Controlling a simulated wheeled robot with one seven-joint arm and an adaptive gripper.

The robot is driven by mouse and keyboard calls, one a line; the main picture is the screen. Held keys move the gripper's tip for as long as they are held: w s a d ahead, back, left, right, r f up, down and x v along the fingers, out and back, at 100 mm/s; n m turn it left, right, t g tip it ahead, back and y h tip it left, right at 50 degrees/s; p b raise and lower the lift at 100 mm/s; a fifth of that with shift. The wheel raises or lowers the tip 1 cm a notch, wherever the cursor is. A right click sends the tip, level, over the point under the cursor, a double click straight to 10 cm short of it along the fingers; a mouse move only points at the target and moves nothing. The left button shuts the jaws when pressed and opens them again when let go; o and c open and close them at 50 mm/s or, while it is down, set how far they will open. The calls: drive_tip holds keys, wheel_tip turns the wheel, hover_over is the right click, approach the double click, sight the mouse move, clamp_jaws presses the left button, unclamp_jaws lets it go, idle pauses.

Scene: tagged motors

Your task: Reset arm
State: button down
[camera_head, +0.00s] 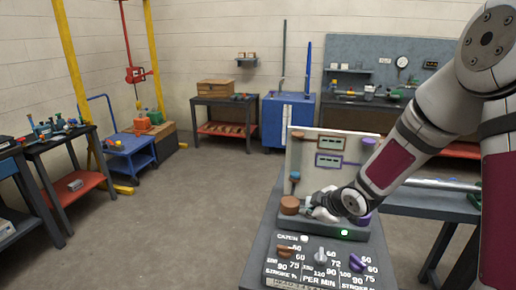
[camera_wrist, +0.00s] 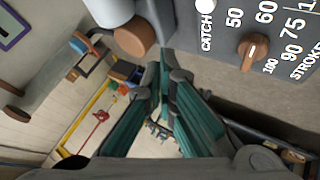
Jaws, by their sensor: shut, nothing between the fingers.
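My arm reaches in from the right in the head view, and my gripper (camera_head: 322,208) is at the lower part of an upright panel (camera_head: 306,170) on a bench. A brown round knob (camera_head: 290,205) is just left of my gripper. In the wrist view my gripper (camera_wrist: 165,78) has its teal fingers together and empty. The brown knob (camera_wrist: 133,38) shows beside the fingertips there; whether they touch it I cannot tell. A dial panel (camera_wrist: 228,22) with a brown pointer knob (camera_wrist: 252,48) is at the upper right.
A green light (camera_head: 344,233) glows on the ledge below my gripper. A blue cabinet (camera_head: 286,122) and a blue cart (camera_head: 128,150) stand behind. The floor (camera_head: 170,220) at left is clear.

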drive_tip(key=s+d+r+m+g+h, duration=0.1)
drive_tip(key=s+d+r+m+h, duration=0.1)
drive_tip(key=s+r+m, duration=0.4)
drive_tip(key=s+d+r+m+h, duration=0.1)
drive_tip(key=s+d+r+h, duration=0.15)
drive_tip(key=s+r, duration=0.7)
drive_tip(key=s+a+r+m+g, duration=0.1)
drive_tip(key=s+a+r+m, duration=0.1)
drive_tip(key=s, duration=0.7)
drive_tip(key=s+a+r+m+y, duration=0.1)
drive_tip(key=s+r+m, duration=0.3)
drive_tip(key=s, duration=0.5)
drive_tip(key=shift+a+g, duration=0.4)
drive_tip(key=shift+a, duration=0.3)
drive_tip(key=shift+y, duration=0.25)
idle(3.7)
